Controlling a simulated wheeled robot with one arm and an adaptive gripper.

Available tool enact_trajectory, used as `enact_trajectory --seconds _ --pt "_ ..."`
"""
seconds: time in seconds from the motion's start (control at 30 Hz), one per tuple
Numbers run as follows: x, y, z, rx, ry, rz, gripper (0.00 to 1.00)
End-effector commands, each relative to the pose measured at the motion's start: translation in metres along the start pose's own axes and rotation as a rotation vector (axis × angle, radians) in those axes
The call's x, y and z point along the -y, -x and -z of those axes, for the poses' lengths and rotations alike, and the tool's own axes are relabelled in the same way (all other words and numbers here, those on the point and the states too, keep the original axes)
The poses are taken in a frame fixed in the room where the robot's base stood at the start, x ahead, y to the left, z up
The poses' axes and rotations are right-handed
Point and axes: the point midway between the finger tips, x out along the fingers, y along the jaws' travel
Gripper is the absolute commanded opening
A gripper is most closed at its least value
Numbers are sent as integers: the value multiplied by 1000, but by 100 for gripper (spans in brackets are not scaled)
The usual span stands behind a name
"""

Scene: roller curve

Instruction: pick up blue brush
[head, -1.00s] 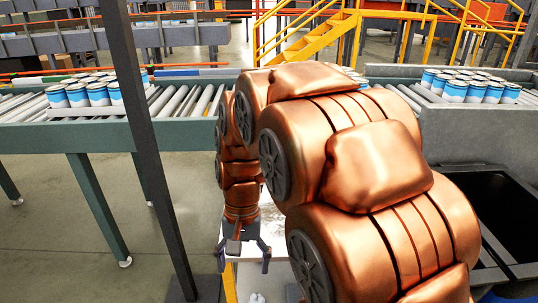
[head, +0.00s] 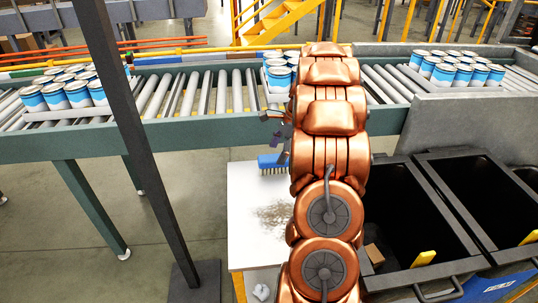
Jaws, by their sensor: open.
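The blue brush (head: 270,161) lies at the far end of the white table (head: 245,200), with its dark bristles facing the near side. Its right part is hidden behind my copper arm. My gripper (head: 276,130) shows at the left side of my arm, just above the brush in the picture and in front of the conveyor edge. It looks apart from the brush and empty, with its fingers open. Part of the gripper is hidden by the arm.
A roller conveyor (head: 190,140) crosses behind the table, with trays of blue-and-white cans (head: 70,94) on it. A dark post (head: 140,150) stands at left. Black bins (head: 405,225) are at right. Grey debris (head: 272,215) and crumpled white scraps (head: 260,291) are on or by the table.

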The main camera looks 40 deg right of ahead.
Motion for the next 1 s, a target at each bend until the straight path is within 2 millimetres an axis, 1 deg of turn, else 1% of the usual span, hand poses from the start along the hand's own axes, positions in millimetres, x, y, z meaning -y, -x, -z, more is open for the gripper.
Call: enact_trajectory --seconds 0.03,0.13,0.2,0.33,0.53,0.77,0.87,1.0 --pt "5 6 9 6 -34 11 81" --pt "12 10 21 14 -81 28 81" --pt "14 11 26 18 -101 33 81" --pt "16 7 29 21 -118 36 81" --pt "17 -12 28 23 -118 31 81" --pt "21 -25 28 22 -120 36 81" --pt "24 -36 27 22 -119 33 81" --pt "27 -56 26 22 -119 35 81"
